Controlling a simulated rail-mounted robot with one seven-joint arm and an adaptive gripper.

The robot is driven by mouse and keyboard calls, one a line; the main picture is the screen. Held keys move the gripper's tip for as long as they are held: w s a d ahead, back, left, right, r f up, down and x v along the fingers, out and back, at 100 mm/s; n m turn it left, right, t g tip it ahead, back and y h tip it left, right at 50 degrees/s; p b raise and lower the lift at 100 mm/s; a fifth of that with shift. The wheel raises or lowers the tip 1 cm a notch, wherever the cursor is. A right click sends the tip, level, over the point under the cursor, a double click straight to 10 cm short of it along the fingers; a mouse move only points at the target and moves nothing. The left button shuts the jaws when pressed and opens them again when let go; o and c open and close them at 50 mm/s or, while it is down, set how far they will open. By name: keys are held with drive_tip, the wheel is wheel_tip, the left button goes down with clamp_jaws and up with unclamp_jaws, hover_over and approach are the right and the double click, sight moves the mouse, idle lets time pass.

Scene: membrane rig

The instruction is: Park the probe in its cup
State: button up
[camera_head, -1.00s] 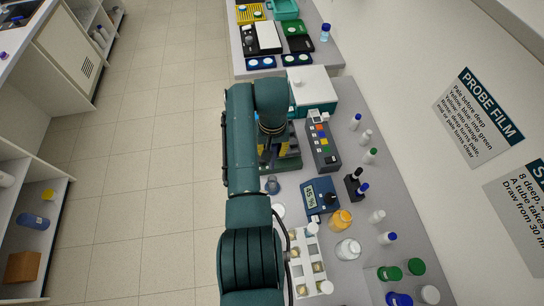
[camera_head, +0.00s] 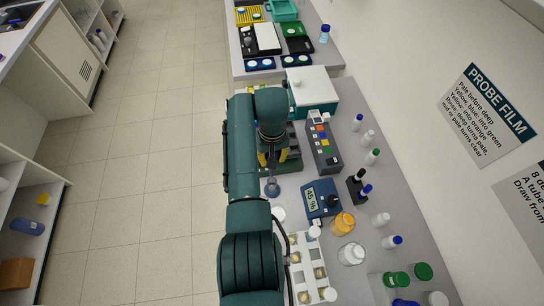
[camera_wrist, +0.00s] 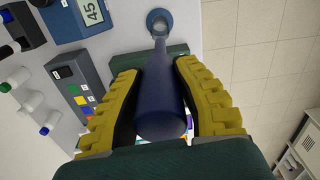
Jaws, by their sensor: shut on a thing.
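The probe (camera_wrist: 161,105) is dark blue, with a thick rounded body tapering to a thin pale end. My gripper (camera_wrist: 157,72) is shut on it, one yellow ribbed finger on each side. In the wrist view the thin end points at a small blue-grey cup (camera_wrist: 161,18) and overlaps its near rim. I cannot tell whether the tip is inside or just above. In the head view the cup (camera_head: 272,188) stands below my gripper (camera_head: 271,160) in the picture, and my arm hides most of the probe.
A dark green block (camera_head: 292,162) lies under and beside my gripper. A grey box with coloured buttons (camera_head: 323,148) and a blue meter reading 45 (camera_head: 321,198) stand to the right. A white rack (camera_head: 307,268) and several bottles fill the bench front.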

sight(272, 175)
drive_tip(key=n, duration=0.3)
drive_tip(key=shift+n, duration=0.4)
clamp_jaws()
drive_tip(key=n, duration=0.2)
drive_tip(key=shift+f+n, duration=0.1)
drive_tip(key=shift+n, duration=0.3)
drive_tip(key=shift+f+b, duration=5.7)
drive_tip(key=shift+f, duration=0.75)
drive_tip(key=shift+f+b, duration=0.3)
drive_tip(key=shift+f, duration=0.05)
drive_tip(key=o, duration=1)
unclamp_jaws()
wheel_tip(272, 175, up, 12)
drive_tip(key=shift+r, duration=0.1)
